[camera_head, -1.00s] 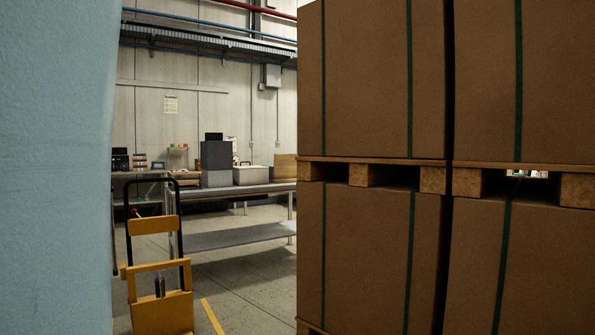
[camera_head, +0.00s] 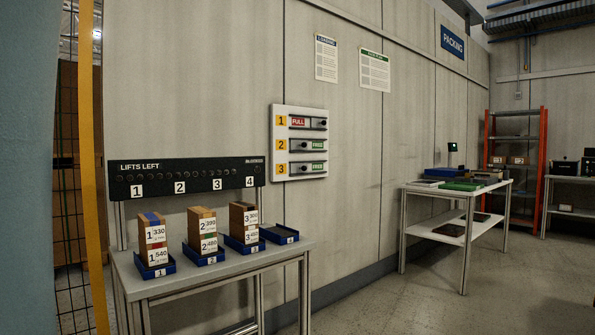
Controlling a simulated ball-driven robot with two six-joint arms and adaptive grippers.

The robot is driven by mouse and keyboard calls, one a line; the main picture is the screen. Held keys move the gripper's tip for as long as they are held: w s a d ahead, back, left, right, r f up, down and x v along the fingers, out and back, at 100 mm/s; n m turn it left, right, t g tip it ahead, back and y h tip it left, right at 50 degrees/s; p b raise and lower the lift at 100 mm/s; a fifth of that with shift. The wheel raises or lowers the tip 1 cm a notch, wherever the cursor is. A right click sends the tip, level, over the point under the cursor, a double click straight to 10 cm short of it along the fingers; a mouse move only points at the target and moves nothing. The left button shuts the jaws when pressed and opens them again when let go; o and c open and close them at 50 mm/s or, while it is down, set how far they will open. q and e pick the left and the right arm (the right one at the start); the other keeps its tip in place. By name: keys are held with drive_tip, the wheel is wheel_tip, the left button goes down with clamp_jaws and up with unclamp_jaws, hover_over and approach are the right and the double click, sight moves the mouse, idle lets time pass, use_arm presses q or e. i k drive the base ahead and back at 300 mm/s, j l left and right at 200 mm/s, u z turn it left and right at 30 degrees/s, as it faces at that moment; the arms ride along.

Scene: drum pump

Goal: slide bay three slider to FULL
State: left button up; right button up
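A pale wall panel (camera_head: 299,185) carries three slider rows, numbered 1, 2 and 3 on yellow tags. The bay three slider (camera_head: 304,169) is in the bottom row; its dark knob sits left of a green FREE sign (camera_head: 318,168). Row 2 looks the same, with its knob (camera_head: 304,145) left of a green FREE sign. Row 1 shows a red sign (camera_head: 298,122), seemingly FULL, with its knob (camera_head: 323,124) at the right. Neither of my grippers is in view.
A table (camera_head: 220,262) with blue trays and brown blocks stands before the wall at left, under a LIFTS LEFT board (camera_head: 187,178). A second table (camera_head: 456,189) and an orange-framed shelf (camera_head: 541,170) are at right. Floor between the tables is open.

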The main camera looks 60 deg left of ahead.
sight(302, 168)
drive_tip(key=u, duration=1.8)
drive_tip(key=i+j, duration=0.1)
drive_tip(key=i, duration=0.2)
drive_tip(key=i+j, duration=0.15)
drive_tip(key=i, duration=0.15)
drive_tip(key=i+z, duration=0.25)
drive_tip(key=i, duration=0.45)
drive_tip(key=i+j+z, duration=0.25)
drive_tip(key=i, duration=0.4)
drive_tip(key=i+l+u, duration=0.25)
drive_tip(key=i, duration=0.15)
drive_tip(key=i+l+u, duration=0.45)
drive_tip(key=u, duration=0.2)
drive_tip(key=i+l+u, duration=0.2)
drive_tip(key=u, duration=0.15)
drive_tip(key=i+l+u, duration=0.15)
drive_tip(key=l+u, duration=0.6)
drive_tip(key=i+l, duration=0.05)
